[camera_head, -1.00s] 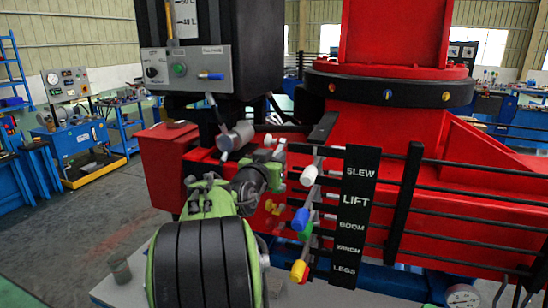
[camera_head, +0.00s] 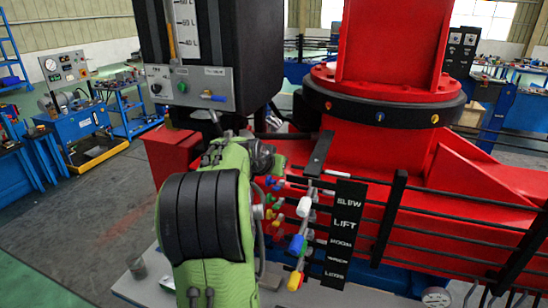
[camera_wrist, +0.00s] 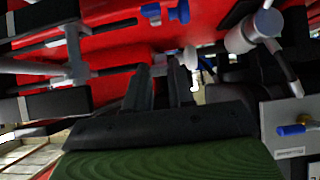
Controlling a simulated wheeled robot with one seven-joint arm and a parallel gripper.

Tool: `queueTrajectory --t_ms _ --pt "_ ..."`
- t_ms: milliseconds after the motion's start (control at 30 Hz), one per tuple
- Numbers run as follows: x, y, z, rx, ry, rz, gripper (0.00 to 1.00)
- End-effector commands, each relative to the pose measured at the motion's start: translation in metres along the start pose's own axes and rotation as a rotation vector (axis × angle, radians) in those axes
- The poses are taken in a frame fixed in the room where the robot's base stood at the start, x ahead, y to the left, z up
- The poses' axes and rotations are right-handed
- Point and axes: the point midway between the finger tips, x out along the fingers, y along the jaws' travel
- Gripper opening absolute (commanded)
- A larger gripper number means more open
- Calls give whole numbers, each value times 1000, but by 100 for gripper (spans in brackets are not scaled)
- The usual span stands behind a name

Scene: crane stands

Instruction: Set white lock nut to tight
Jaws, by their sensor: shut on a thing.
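A small white knob, which I take for the white lock nut (camera_wrist: 190,58), shows at the tips of my gripper in the wrist view. My gripper (camera_wrist: 160,75) has its two dark fingers a little apart, closed on the nut. The exact contact is hard to make out. In the head view my green arm and wrist hide the nut and the fingertips. A blue nut (camera_wrist: 179,12) sits just beyond it in the wrist view.
A lever bank with white (camera_head: 304,206), blue (camera_head: 296,243) and yellow (camera_head: 295,281) handles stands to the right, beside the black label plate (camera_head: 344,232). A grey control box (camera_head: 190,87) is above left. A grey cylinder (camera_wrist: 241,38) is close to the fingers.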

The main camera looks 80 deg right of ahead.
Motion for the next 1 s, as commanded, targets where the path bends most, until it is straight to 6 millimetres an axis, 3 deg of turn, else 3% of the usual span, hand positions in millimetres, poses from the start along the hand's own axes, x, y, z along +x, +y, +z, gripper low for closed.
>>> queueTrajectory --t_ms 600,633,767,1000 --pt "-1 0 -5 2 -37 -2 0" --pt "-1 0 -5 2 -37 -2 28" --pt "-1 0 -4 2 -38 -1 48" --pt "0 0 -4 2 -39 -1 49"
